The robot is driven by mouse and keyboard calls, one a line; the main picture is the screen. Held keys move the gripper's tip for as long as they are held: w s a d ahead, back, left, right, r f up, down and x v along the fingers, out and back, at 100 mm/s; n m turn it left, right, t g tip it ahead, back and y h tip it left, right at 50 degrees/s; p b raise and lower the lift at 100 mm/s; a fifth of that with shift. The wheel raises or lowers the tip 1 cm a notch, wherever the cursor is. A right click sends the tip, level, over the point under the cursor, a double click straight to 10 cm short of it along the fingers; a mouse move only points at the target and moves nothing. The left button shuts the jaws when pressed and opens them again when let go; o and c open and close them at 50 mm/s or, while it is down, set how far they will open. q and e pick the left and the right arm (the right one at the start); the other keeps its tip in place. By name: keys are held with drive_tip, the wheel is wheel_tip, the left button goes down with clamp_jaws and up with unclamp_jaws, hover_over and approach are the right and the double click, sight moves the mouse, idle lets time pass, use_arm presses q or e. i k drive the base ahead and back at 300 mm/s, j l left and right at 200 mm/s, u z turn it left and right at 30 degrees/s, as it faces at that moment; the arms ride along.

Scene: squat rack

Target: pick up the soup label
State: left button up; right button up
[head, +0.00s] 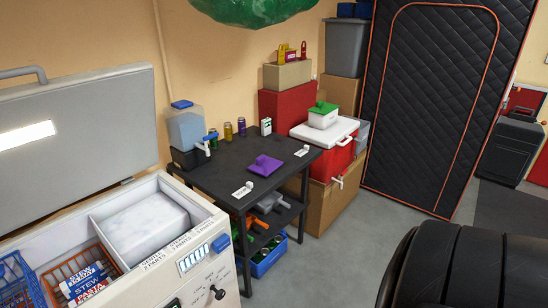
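A small white label (243,190) with dark print lies at the front left edge of the black table (222,176). A second small white label (302,151) lies near the table's right edge. The print on both is too small to read, so I cannot tell which is the soup label. A purple object (265,165) with a raised top sits on the table between them. Neither of my grippers is in view.
An open white chest freezer (205,226) with wire baskets and stew and pasta packs stands at the front left. A clear dispenser (187,126) and several cans stand at the table's back. A red cooler (318,156) is right of it. Grey floor (345,240) is clear.

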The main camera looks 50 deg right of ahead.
sight(244, 191)
drive_tip(key=i+l+z, duration=0.25)
drive_tip(key=l+z, duration=0.25)
drive_tip(key=i+l+z, duration=0.3)
drive_tip(key=z, duration=0.2)
drive_tip(key=i+l+z, duration=0.5)
drive_tip(key=k+j, duration=0.1)
